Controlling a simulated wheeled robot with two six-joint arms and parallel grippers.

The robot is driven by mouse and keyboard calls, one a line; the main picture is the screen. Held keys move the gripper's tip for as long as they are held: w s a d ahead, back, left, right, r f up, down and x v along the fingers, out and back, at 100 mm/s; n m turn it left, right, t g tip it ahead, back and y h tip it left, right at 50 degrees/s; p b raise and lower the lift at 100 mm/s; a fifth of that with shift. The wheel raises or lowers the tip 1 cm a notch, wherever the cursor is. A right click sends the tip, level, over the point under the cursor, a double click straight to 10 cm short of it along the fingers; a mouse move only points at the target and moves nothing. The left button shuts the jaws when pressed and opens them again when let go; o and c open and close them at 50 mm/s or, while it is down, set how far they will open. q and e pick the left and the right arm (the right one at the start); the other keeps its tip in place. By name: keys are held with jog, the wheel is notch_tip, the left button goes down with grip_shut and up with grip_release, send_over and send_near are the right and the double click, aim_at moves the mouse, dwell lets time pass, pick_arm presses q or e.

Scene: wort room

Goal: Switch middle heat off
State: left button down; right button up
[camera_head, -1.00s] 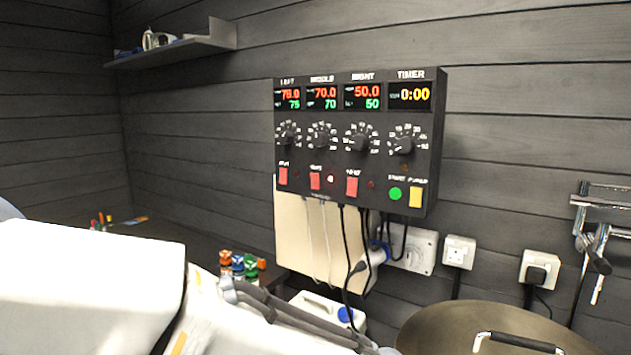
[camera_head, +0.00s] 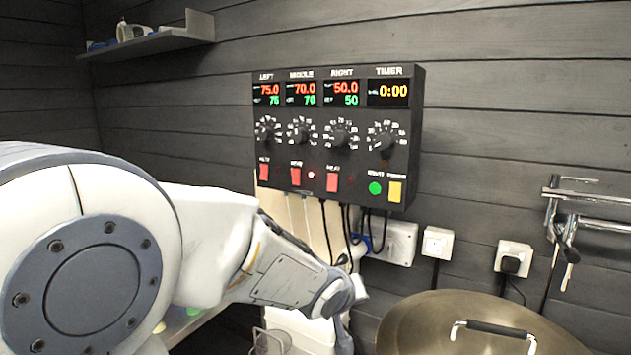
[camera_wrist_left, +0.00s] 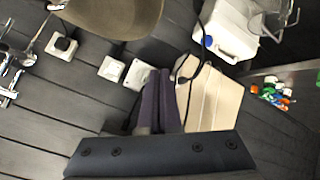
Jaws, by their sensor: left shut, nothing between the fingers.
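The black control box (camera_head: 335,135) hangs on the wall, with LEFT, MIDDLE, RIGHT and TIMER columns. The middle red switch (camera_head: 295,177) is under the middle knob (camera_head: 298,132). The small lamp (camera_head: 311,175) beside it glows red. The middle display (camera_head: 302,94) reads 70.0 over 70. My left arm's wrist (camera_head: 335,295) is below the box, apart from the switches. My left gripper (camera_wrist_left: 157,75) is shut and empty in the left wrist view. Its fingers are not clear in the head view. My right gripper is not in view.
The left red switch (camera_head: 263,172) and right red switch (camera_head: 332,182) flank the middle one. Cables (camera_head: 347,225) hang below the box by wall sockets (camera_head: 437,243). A lidded pot (camera_head: 470,325) stands lower right. A shelf (camera_head: 150,40) is upper left.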

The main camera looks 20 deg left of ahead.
aim_at(296, 173)
pick_arm(q)
jog(key=w+a+r+n+t+y, duration=0.1)
jog(key=w+a+r+n+t, duration=0.1)
jog(key=w+a+r+n, duration=0.3)
jog(key=w+a+r+n+t, duration=0.1)
jog(key=w+a+r+t, duration=0.15)
jog(key=a, duration=0.55)
jog(key=s+a+r+n+t+h+p, duration=0.1)
jog(key=s+a+r+n+t, duration=0.1)
jog(key=a+r, duration=0.2)
jog(key=s+a+r+n+t+h, duration=0.1)
jog(key=s+a+r+n+t, duration=0.1)
jog(key=a, duration=0.6)
notch_tip(296, 173, up, 2)
jog(key=shift+s+r+n+p, duration=0.2)
jog(key=shift+s+n+p, duration=0.15)
jog(key=shift+n, duration=0.15)
jog(key=shift+t, duration=0.25)
jog(key=w+p, duration=0.2)
jog(key=w, duration=0.2)
jog(key=w+d+r+p, duration=0.1)
jog(key=w+p, duration=0.1)
jog(key=w, duration=0.2)
jog(key=w+r+p, duration=0.1)
jog(key=w+p, duration=0.1)
jog(key=w, duration=0.3)
jog(key=shift+d, duration=0.2)
jog(key=shift+w+f, duration=0.15)
jog(key=shift+w, duration=0.3)
